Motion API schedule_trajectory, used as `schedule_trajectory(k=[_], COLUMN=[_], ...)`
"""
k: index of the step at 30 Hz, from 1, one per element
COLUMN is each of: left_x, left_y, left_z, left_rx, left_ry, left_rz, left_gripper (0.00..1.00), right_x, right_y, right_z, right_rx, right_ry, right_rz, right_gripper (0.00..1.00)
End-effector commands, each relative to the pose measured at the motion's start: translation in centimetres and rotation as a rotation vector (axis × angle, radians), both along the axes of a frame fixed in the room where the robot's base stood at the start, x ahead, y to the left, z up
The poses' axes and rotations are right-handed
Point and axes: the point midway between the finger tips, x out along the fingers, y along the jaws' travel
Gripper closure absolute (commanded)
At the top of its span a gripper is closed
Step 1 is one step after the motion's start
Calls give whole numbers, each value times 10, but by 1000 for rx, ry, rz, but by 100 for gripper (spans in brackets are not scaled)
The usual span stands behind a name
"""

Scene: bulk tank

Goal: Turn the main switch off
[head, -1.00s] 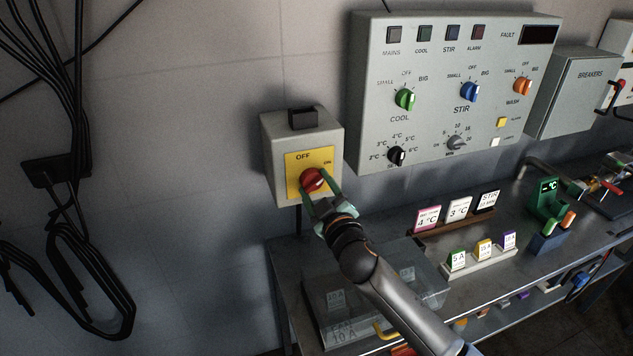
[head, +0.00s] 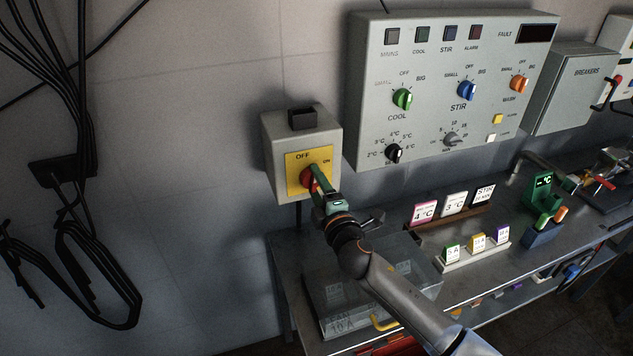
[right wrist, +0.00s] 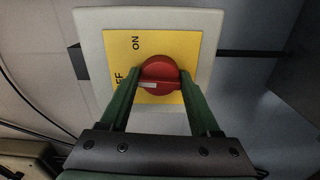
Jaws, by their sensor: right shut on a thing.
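The main switch is a red round knob (head: 307,179) on a yellow plate (head: 296,160) marked OFF and ON, on a grey box (head: 275,150) on the wall. My right gripper (head: 314,180) is shut on the knob, its green fingers partly hiding it in the head view. In the right wrist view the red knob (right wrist: 160,72) sits between the two fingertips of my right gripper (right wrist: 160,84). A pale mark on the knob's bar lies on the side towards the OFF lettering; its exact angle is hard to tell. My left gripper is not in view.
A control panel (head: 440,40) with several knobs hangs to the right of the switch box. A metal bench (head: 290,270) below carries a clear cover (head: 415,275), label cards (head: 455,203) and a green device (head: 541,195). Black cables hang at the left.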

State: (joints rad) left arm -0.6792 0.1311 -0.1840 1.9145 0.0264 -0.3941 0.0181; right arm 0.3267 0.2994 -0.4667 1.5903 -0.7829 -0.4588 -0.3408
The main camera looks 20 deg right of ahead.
Motion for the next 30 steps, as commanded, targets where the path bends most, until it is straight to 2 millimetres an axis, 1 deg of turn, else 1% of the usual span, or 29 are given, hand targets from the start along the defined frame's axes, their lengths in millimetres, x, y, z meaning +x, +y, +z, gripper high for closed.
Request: schedule_trajectory(k=[8, 22, 23, 30], left_x=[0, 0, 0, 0], left_y=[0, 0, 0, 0], left_z=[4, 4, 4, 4], left_rx=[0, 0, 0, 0], left_ry=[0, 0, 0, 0], left_rz=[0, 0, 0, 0], left_gripper=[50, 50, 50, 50], right_x=[0, 0, 0, 0], right_y=[0, 0, 0, 0], right_z=[0, 0, 0, 0], right_rx=[-79, -94, -94, -91], right_ry=[-3, -3, -3, -3], right_rz=[1, 1, 1, 0], right_gripper=[93, 93, 36, 9])
